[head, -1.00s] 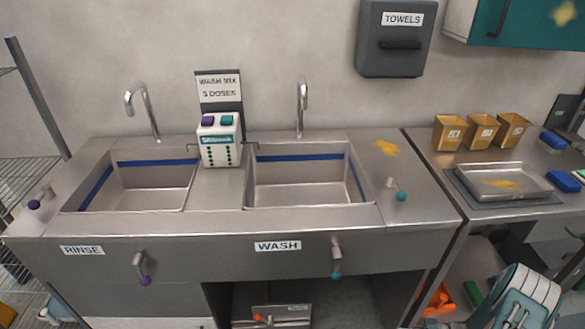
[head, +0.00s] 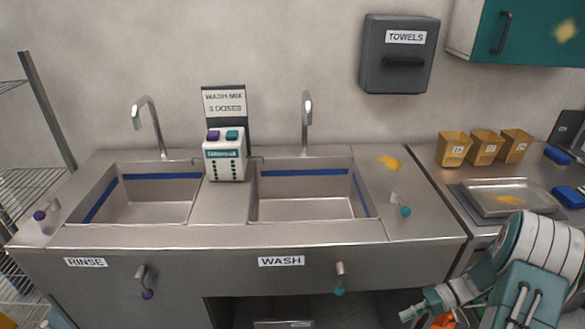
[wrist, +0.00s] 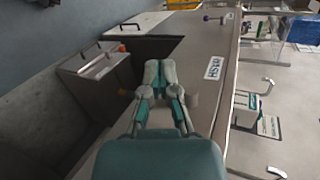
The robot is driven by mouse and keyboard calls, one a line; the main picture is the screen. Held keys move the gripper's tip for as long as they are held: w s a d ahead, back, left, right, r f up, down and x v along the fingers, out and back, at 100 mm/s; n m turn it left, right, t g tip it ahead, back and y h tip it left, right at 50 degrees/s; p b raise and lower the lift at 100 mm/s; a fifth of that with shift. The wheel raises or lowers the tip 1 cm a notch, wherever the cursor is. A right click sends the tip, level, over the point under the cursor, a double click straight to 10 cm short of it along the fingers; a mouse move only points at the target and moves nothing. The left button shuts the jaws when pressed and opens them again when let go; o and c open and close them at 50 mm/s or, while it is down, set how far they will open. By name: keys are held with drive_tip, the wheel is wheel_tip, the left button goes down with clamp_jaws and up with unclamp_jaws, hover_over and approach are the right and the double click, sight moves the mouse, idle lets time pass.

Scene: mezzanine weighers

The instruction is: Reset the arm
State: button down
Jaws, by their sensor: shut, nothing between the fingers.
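My gripper (wrist: 160,82) shows in the middle of the wrist view, with its two teal and grey fingers together and nothing between them. In the head view my teal and white arm rises at the lower right. The gripper end (head: 412,312) points left there, in front of the sink unit and below its counter edge. In the wrist view the WASH label (wrist: 213,68) on the sink front is to the right of the fingers, apart from them.
The sink unit has a rinse basin (head: 140,207) and a wash basin (head: 305,207), with a dispenser (head: 224,165) between them. Gold bins (head: 487,149) and a metal tray (head: 510,199) stand at right. A grey box (wrist: 92,68) sits left of the fingers in the wrist view.

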drive_tip(key=s+a+r+t+h, duration=0.2)
drive_tip(key=s+a+r+h, duration=0.2)
drive_tip(key=r, duration=0.5)
drive_tip(key=s+a+r+t+h, duration=0.3)
drive_tip(key=s+a+r+h, duration=0.1)
drive_tip(key=r, duration=0.5)
drive_tip(key=s+a+r+t+h, duration=0.2)
drive_tip(key=s+a+r+h, duration=0.2)
drive_tip(key=r, duration=0.6)
drive_tip(key=s+a, duration=0.1)
drive_tip(key=s, duration=0.1)
drive_tip(key=shift+s+t+h, duration=0.35)
drive_tip(key=shift+t+h, duration=0.05)
